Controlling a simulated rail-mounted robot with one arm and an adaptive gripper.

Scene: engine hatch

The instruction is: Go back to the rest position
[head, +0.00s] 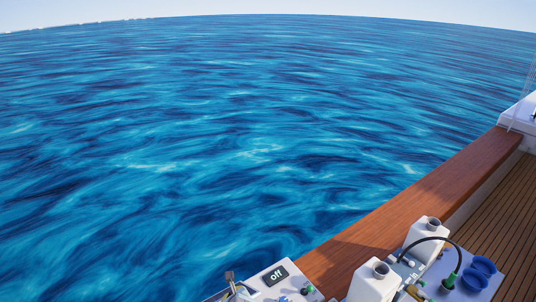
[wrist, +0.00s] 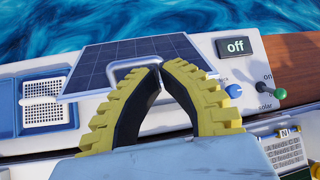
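My gripper (wrist: 160,68) is in the wrist view, with two yellow ridged fingers and black inner pads. Its fingertips meet or nearly meet, and only the white panel shows in the gap behind them. A pale arched handle (wrist: 128,67) on a dark blue solar panel (wrist: 92,68) lies beyond the fingertips; the fingers partly cover it. I cannot tell whether they touch it, but they do not appear to be around it. I cannot make out the gripper in the head view.
A display reading "off" (wrist: 235,46), a blue knob (wrist: 234,91) and a green-tipped switch (wrist: 279,94) are to the right. A white grille (wrist: 43,101) is left. The head view shows white containers (head: 372,286), blue cups (head: 473,279), a wooden rail (head: 400,210) and open water.

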